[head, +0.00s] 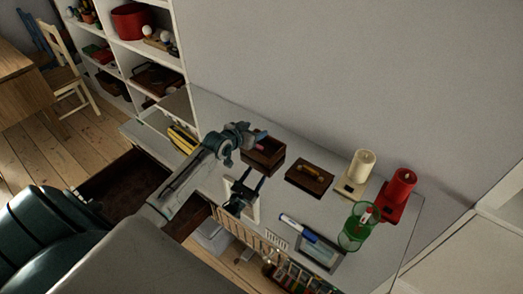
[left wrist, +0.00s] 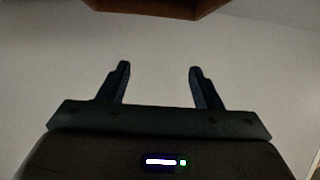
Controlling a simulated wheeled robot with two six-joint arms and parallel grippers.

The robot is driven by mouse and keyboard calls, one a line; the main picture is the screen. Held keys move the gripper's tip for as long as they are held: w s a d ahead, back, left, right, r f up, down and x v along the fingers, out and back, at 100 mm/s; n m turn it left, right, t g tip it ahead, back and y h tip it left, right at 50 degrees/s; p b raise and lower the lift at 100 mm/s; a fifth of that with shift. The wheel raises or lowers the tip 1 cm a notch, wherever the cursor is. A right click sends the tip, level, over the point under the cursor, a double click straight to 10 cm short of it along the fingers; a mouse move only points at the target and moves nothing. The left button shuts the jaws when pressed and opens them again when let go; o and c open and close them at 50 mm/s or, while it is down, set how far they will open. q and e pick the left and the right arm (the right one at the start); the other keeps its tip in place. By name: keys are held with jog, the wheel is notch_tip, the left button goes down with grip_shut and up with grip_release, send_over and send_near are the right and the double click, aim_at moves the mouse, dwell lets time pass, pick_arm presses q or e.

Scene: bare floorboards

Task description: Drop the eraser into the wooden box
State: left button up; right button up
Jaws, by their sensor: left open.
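The wooden box (head: 264,158) is a small, dark brown open box on the grey tabletop, near the wall. My right gripper is out of view.
A blue marker (head: 299,227) lies near the front edge. A white shelf (head: 130,50) is at left.

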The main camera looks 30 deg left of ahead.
pick_arm(q)
jog(key=b+v, duration=0.1)
jog(key=v, duration=0.8)
jog(key=shift+s, duration=0.2)
